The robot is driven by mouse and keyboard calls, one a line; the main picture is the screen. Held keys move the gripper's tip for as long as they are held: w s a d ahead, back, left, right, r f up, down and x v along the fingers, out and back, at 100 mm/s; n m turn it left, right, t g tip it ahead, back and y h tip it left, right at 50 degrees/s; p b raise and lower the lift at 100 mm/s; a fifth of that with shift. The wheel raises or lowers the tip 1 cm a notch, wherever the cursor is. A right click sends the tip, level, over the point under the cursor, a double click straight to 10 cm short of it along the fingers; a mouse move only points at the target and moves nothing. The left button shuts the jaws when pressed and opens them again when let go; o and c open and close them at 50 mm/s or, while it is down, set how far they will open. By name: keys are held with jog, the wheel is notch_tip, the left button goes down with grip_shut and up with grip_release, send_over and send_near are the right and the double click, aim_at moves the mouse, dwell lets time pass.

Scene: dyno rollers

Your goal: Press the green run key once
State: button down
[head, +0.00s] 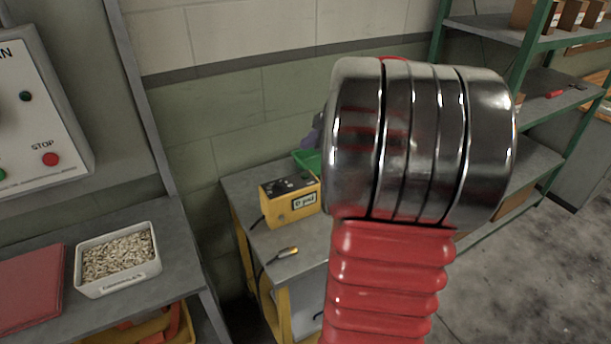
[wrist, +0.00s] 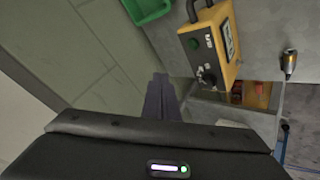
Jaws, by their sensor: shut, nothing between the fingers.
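A yellow box (head: 290,200) with a dark control face and a small display stands on a grey-topped bench. The wrist view shows the same box (wrist: 210,45), turned, with a round green key (wrist: 195,44) and a black knob (wrist: 207,76); the lettering beside the key is too small to read surely. My gripper (wrist: 160,80) is shut and empty, over the wall to the left of the box in the wrist view and apart from it. In the head view my arm hides most of the gripper; a purple-grey bit shows at the arm's left edge.
A wall panel (head: 45,110) at left has a red STOP button (head: 50,159) and green buttons. A green tray (head: 308,160) stands behind the box. A white bin (head: 118,285) stands on the left bench.

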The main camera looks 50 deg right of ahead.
send_over(308, 179)
jog(key=shift+f, duration=3.6)
jog(key=shift+s+f, duration=0.1)
jog(key=shift+f, duration=0.15)
jog(key=shift+f, duration=0.2)
jog(key=shift+f, duration=0.35)
jog(key=shift+r, duration=0.8)
jog(key=shift+r, duration=0.1)
